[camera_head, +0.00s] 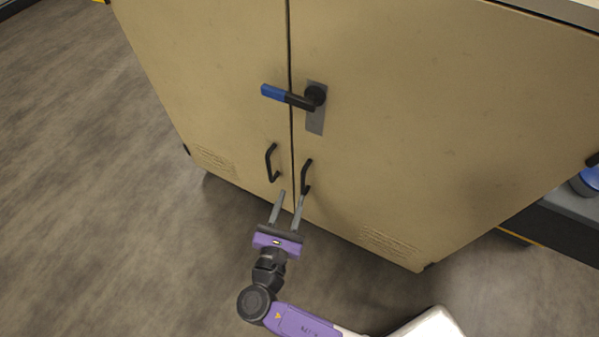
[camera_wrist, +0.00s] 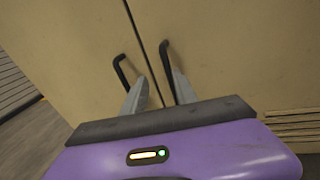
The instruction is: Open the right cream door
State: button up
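The right cream door (camera_head: 420,130) appears closed, meeting the left cream door (camera_head: 205,80) at a narrow vertical seam. The right door carries a black bar handle (camera_head: 307,177), which also shows in the wrist view (camera_wrist: 165,65). My gripper (camera_head: 291,196) is open, with its two grey fingers pointing at the doors. In the wrist view, the right handle's lower part appears between the fingers (camera_wrist: 161,80), close to the right finger. Whether they touch is unclear. The left door's black handle (camera_head: 270,162) lies outside the left finger.
A black lever with a blue grip (camera_head: 274,92) sits on a grey plate (camera_head: 316,120) above the handles, reaching left across the seam. Grey floor (camera_head: 110,220) is clear at left. A blue object (camera_head: 587,180) stands on a dark unit at far right.

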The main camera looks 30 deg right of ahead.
aim_at(302, 179)
jog(key=shift+h, duration=0.4)
jog(key=x, duration=0.2)
jog(key=b+x, duration=0.1)
jog(key=x, duration=0.2)
jog(key=d+b+x, duration=0.1)
jog(key=x, duration=0.2)
jog(key=shift+s+r, duration=0.2)
jog(key=shift+s, duration=0.25)
grip_shut()
jog(key=shift+a, duration=0.1)
dwell(0.6)
